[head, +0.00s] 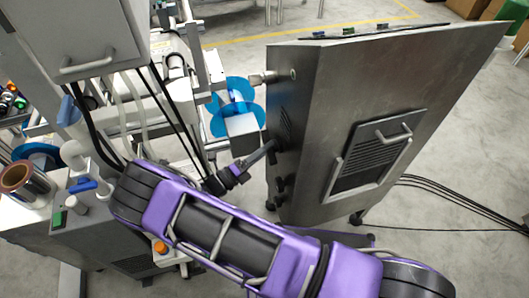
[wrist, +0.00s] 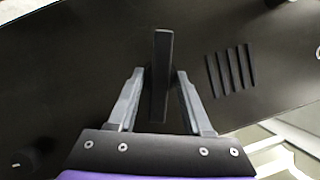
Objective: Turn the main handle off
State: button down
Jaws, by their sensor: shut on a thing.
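The main handle (wrist: 162,68) is a dark upright bar on the dark panel of the metal cabinet (head: 310,130). In the wrist view it stands between the two grey fingers of my gripper (wrist: 160,98), and the gripper is shut on it. In the head view my gripper (head: 262,152) reaches the cabinet's narrow left side. The handle is hard to make out there against the dark side and the fingers.
Vent slots (wrist: 231,70) lie right of the handle. The cabinet's front has a grille with a pull handle (head: 393,132). Machinery with a blue reel (head: 222,122) stands close on the left. Black cables (head: 460,203) run over the floor at right.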

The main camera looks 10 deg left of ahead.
jog(key=m+g+h, duration=0.1)
jog(key=m+h, duration=0.1)
jog(key=m, duration=0.4)
jog(key=m+g+h, duration=0.2)
jog(key=m, duration=0.4)
jog(key=m+g+h, duration=0.1)
jog(key=m+h, duration=0.2)
jog(key=m, duration=0.3)
jog(key=shift+w+a+f, duration=0.2)
jog(key=shift+w, duration=0.05)
jog(key=shift+m+g, duration=0.3)
jog(key=shift+g, duration=0.2)
jog(key=c, duration=0.7)
grip_release()
notch_tip(320, 180, up, 10)
jog(key=shift+r+p, duration=0.1)
jog(key=shift+p, duration=0.9)
